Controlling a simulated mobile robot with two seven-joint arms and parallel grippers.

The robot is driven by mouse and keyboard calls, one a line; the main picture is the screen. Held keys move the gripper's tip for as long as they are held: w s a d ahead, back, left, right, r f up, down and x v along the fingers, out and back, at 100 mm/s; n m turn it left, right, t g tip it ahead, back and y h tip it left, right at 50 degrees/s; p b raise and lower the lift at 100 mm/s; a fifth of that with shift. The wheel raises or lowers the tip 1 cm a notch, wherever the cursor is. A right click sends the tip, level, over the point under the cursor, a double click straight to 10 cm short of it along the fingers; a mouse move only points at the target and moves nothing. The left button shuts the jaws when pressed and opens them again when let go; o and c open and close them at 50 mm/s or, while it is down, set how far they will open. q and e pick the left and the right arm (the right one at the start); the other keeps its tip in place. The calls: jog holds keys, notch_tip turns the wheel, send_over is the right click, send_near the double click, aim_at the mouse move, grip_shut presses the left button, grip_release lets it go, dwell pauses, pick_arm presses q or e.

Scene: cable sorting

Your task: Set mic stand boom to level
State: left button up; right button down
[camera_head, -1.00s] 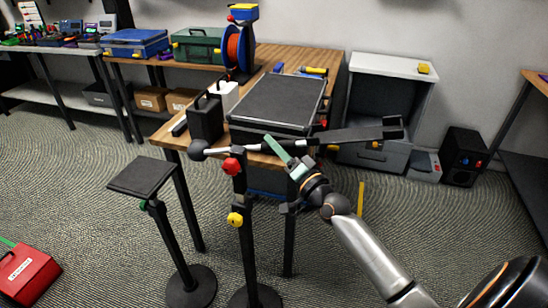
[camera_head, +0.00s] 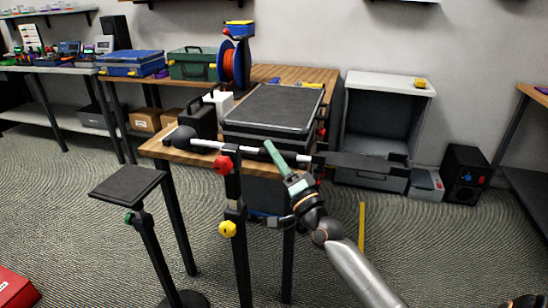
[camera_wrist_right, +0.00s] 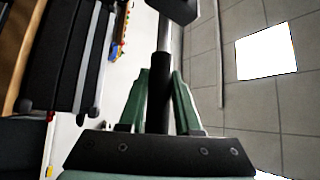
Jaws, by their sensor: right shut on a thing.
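The mic stand (camera_head: 238,262) stands upright in front of the wooden table, with a red knob (camera_head: 223,165) at the boom joint and a yellow knob (camera_head: 228,229) lower on the post. Its boom (camera_head: 205,144) runs across the post from a dark ball end (camera_head: 180,138) at left to a dark flat end (camera_head: 365,163) at right, dipping slightly rightward in the head view. My right gripper (camera_head: 273,153), with green fingers, is shut on the boom right of the joint. The right wrist view shows the boom's black sleeve (camera_wrist_right: 160,98) between the fingers. My left gripper is not in view.
Behind the boom, the wooden table (camera_head: 165,152) holds a large black case (camera_head: 270,108), close to the boom. A smaller stand with a square black top (camera_head: 127,184) is at left. A grey open cabinet (camera_head: 388,125) and a black speaker (camera_head: 465,172) stand at right.

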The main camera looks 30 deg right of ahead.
jog(key=c, duration=0.6)
grip_release()
jog(key=b+v, duration=0.1)
jog(key=v, duration=1.1)
jog(key=shift+s, duration=0.25)
